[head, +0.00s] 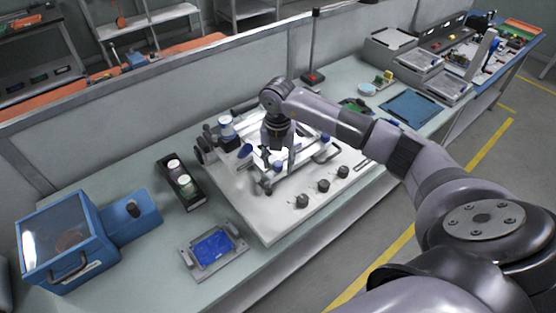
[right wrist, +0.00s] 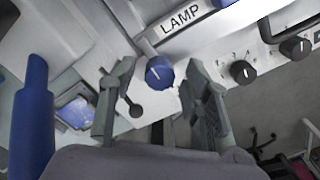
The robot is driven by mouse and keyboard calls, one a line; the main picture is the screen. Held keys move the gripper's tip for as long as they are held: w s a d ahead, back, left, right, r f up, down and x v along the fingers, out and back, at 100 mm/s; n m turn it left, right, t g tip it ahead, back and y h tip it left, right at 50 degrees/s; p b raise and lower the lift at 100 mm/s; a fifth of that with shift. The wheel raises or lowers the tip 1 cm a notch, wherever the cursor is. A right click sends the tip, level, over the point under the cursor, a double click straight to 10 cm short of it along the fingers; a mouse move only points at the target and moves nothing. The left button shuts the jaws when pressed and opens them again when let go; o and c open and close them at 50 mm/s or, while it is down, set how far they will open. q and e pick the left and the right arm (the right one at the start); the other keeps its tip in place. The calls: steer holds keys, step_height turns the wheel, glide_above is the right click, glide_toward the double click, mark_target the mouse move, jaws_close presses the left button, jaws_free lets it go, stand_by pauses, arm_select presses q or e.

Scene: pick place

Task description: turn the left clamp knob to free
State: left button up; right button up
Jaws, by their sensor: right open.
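A blue round knob (right wrist: 159,72) with a white pointer line lies between the fingertips of my right gripper (right wrist: 160,84) in the right wrist view. Gaps show on both sides of it, so the fingers are apart from it. In the head view my right gripper (head: 268,155) points down over the white fixture (head: 262,222), and its fingers partly cover the parts below. Blue knobs show there at the left (head: 244,150) and at the right (head: 325,137). I cannot tell for sure which one the wrist view shows. My left gripper is not in view.
Several black knobs (head: 323,186) stand along the fixture's front. A blue-screened device (head: 213,247), a black tray with jars (head: 180,180) and a blue box (head: 66,240) are to the left. A LAMP label (right wrist: 181,20) is close above the blue knob in the wrist view.

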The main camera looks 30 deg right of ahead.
steer(key=shift+c, duration=0.3)
jaws_close()
stand_by(0.3)
